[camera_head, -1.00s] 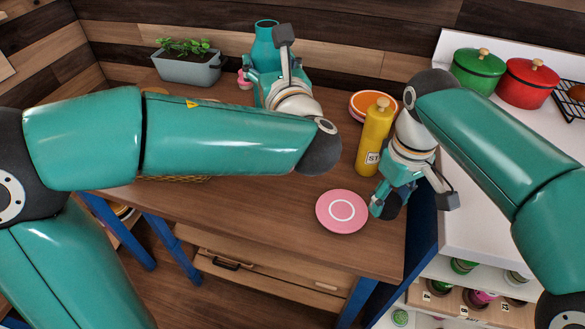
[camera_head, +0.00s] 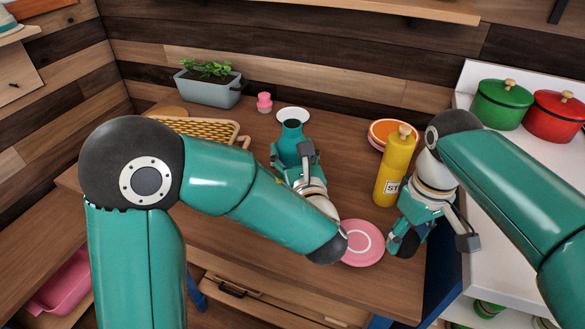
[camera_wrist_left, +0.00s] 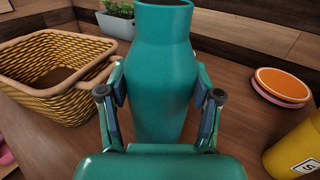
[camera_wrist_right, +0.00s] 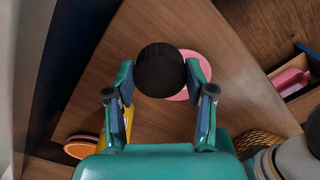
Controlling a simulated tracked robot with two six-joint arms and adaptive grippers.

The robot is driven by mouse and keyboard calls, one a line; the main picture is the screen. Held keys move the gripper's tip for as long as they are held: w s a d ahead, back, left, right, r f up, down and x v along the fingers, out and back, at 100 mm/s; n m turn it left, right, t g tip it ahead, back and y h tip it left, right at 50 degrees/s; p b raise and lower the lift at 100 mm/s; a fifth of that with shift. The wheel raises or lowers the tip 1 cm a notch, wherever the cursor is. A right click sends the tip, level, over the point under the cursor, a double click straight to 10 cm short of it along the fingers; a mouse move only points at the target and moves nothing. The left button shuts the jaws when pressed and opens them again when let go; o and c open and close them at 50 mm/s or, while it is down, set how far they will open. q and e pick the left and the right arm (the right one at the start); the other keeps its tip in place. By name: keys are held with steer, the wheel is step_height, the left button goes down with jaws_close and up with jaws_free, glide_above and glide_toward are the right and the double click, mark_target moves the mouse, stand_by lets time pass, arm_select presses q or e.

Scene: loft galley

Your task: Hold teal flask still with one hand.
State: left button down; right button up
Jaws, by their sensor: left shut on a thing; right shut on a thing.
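The teal flask (camera_head: 291,137) stands upright, its narrow mouth up, between the fingers of my left gripper (camera_head: 290,158). In the left wrist view the flask (camera_wrist_left: 160,70) fills the space between both fingers of my left gripper (camera_wrist_left: 160,92). Its lower part is hidden, so I cannot tell whether it touches the table. My right gripper (camera_head: 403,238) is shut on a dark, round-topped thing (camera_wrist_right: 160,70), beside the pink plate. The rest of that thing is hidden.
A white-rimmed disc (camera_head: 293,109) lies behind the flask. A wicker basket (camera_head: 200,128), pink shaker (camera_head: 264,102) and grey planter (camera_head: 208,90) stand left and behind.

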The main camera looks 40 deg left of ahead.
arm_select(q)
step_height(320, 180, down, 4)
steer(key=shift+b, duration=0.4)
steer(key=c, duration=0.6)
jaws_free()
steer(key=shift+f, duration=0.15)
steer(key=o, duration=0.4)
